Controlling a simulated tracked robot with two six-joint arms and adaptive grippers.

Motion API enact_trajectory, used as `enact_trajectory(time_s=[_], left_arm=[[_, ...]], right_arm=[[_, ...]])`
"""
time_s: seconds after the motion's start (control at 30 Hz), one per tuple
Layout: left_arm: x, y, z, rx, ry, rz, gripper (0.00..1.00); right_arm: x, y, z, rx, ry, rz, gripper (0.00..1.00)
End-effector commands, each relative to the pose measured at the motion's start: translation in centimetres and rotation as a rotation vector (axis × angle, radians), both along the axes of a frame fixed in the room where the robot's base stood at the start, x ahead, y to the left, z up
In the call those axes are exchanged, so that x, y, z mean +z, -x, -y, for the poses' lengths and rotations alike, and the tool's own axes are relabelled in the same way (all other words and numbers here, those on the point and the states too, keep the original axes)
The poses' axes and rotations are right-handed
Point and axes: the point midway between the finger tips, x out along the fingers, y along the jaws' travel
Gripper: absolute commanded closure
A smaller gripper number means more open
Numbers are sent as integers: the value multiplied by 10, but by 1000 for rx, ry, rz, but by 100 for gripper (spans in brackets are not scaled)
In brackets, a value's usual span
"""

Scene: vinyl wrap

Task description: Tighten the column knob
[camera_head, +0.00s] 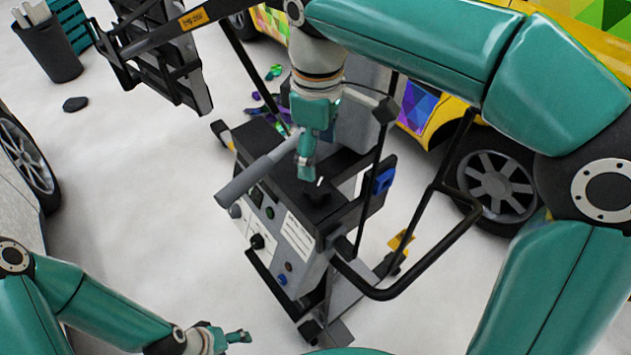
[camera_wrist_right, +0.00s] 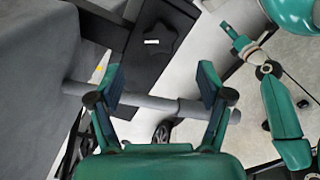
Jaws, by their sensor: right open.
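The column knob (camera_head: 318,190) is a black lobed knob on the dark top of the wheeled machine (camera_head: 290,240). It also shows in the right wrist view as a black knob (camera_wrist_right: 153,42) with a small white mark, beyond the fingertips and slightly left of centre. My right gripper (camera_head: 307,172) is above the machine, close to the knob in the head view. In the right wrist view its fingers (camera_wrist_right: 162,80) are spread with nothing gripped, and the knob is clear of them. My left gripper (camera_head: 238,337) is low at the front, away from the knob; its finger gap is unclear.
A grey cylindrical bar (camera_head: 262,165) crosses beside my right gripper; in the wrist view this bar (camera_wrist_right: 150,103) passes across the finger area. A black tubular handle (camera_head: 400,292) juts out front right. A yellow car (camera_head: 435,115) stands behind. The pale floor at left is mostly clear.

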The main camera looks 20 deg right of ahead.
Motion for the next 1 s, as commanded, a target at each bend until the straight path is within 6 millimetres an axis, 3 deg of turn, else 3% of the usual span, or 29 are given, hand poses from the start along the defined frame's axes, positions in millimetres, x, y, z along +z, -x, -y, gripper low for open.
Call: enact_trajectory(time_s=[0.2, 0.4, 0.83, 0.87, 1.0], left_arm=[[-1, 0, 0, 0, 0, 0, 33], [-1, 0, 0, 0, 0, 1, 33], [-1, 0, 0, 0, 0, 1, 33], [-1, 0, 0, 0, 0, 1, 33], [-1, 0, 0, 0, 0, 1, 33]], right_arm=[[-46, 0, 0, 1, 1, -3, 22], [-73, 0, 0, 0, 1, -1, 22], [-83, 0, -1, 1, 0, 1, 22], [-83, 0, -1, 2, 0, 1, 23], [-83, 0, -1, 2, 0, 1, 47]])
